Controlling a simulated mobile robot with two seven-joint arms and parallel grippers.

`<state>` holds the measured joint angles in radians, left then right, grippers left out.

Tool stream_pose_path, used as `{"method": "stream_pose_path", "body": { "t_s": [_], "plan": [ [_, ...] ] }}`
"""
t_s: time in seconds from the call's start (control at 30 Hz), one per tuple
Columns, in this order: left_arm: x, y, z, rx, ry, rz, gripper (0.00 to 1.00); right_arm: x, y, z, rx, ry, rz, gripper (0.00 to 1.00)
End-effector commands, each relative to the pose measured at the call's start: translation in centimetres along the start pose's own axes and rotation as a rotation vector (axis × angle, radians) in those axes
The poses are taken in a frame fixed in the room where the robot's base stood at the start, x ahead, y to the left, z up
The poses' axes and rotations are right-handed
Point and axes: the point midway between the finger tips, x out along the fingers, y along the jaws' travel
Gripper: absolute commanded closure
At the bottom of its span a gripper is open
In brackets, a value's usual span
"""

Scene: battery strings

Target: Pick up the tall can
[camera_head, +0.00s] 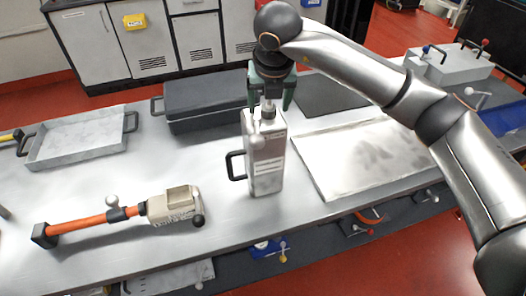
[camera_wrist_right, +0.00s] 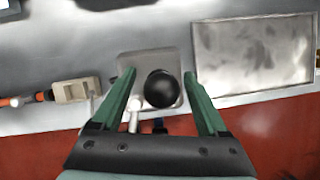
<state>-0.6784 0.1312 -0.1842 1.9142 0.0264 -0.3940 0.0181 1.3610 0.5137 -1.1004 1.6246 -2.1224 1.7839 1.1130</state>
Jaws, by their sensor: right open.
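The tall can (camera_head: 264,160) is a grey metal box-like canister with a black side handle and a narrow neck on top. It stands upright on the table in the head view. My right gripper (camera_head: 270,98) is above it, with green fingers pointing down on either side of its neck. In the right wrist view the can's top (camera_wrist_right: 150,66) lies between the open fingers of my right gripper (camera_wrist_right: 160,85), with a round black knob in the middle. I cannot tell whether the fingers touch it. My left gripper is not in view.
An orange-handled tool (camera_head: 120,215) lies to the left on the table (camera_head: 200,255). A metal tray (camera_head: 80,140) and a dark case (camera_head: 205,105) are behind. A flat metal panel (camera_head: 350,155) lies right of the can. The table front between tool and can is clear.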

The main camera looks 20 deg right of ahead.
Motion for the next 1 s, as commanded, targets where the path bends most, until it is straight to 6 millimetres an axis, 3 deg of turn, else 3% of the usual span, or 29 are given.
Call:
{"method": "stream_pose_path", "body": {
  "t_s": [0.17,0.83,1.0],
  "plan": [
    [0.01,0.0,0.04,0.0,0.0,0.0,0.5,0.03,-0.03,0.0,0.0,0.0,-0.001,0.24],
    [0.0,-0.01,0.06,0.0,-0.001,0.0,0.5,-0.02,-0.03,0.01,0.0,0.0,-0.001,1.0],
    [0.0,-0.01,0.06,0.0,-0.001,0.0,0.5,-0.03,-0.03,0.01,0.0,0.0,-0.001,1.0]
  ]
}}
